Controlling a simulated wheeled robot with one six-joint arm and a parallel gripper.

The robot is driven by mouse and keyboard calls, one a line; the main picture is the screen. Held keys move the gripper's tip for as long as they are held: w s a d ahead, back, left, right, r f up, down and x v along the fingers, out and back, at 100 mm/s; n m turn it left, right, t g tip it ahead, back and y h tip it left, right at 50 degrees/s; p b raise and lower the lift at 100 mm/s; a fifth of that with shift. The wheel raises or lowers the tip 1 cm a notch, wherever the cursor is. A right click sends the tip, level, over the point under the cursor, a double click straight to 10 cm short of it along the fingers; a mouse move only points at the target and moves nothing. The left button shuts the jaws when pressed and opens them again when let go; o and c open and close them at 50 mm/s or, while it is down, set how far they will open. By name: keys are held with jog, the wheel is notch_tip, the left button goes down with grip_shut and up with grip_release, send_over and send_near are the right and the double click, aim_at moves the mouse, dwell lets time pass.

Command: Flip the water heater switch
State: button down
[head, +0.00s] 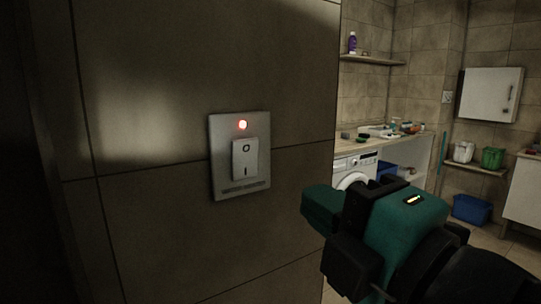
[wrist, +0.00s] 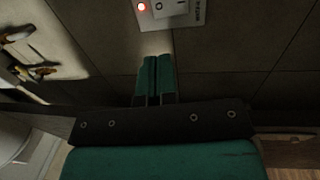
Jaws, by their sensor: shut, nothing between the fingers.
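The water heater switch (head: 245,160) is a white rocker marked O above and I below, set in a pale wall plate (head: 227,188) with a lit red light (head: 242,125) above it. My gripper (head: 311,213) is to the right of the plate and a little lower in the head view, apart from it. In the wrist view its teal fingers (wrist: 156,60) are together and empty, pointing toward the wall below the plate. The wrist view shows only part of the plate (wrist: 188,20) and the rocker (wrist: 172,7) at the top edge.
The plate is on a dark tiled wall (head: 150,235) that ends at a corner right of it. Beyond are a washing machine (head: 355,170) under a counter, a shelf (head: 370,60), a white wall cabinet (head: 490,95) and a blue bin (head: 471,209). The wall around the plate is clear.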

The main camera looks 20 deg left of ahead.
jog(key=p, duration=1.3)
send_near(246, 149)
jog(key=x, duration=0.5)
jog(key=shift+w+a+r, duration=0.2)
jog(key=shift+a+r, duration=0.05)
jog(key=shift+r, duration=0.05)
jog(key=shift+w+a+f+p, duration=0.2)
jog(key=shift+w+a+p, duration=0.35)
jog(key=shift+a, duration=0.2)
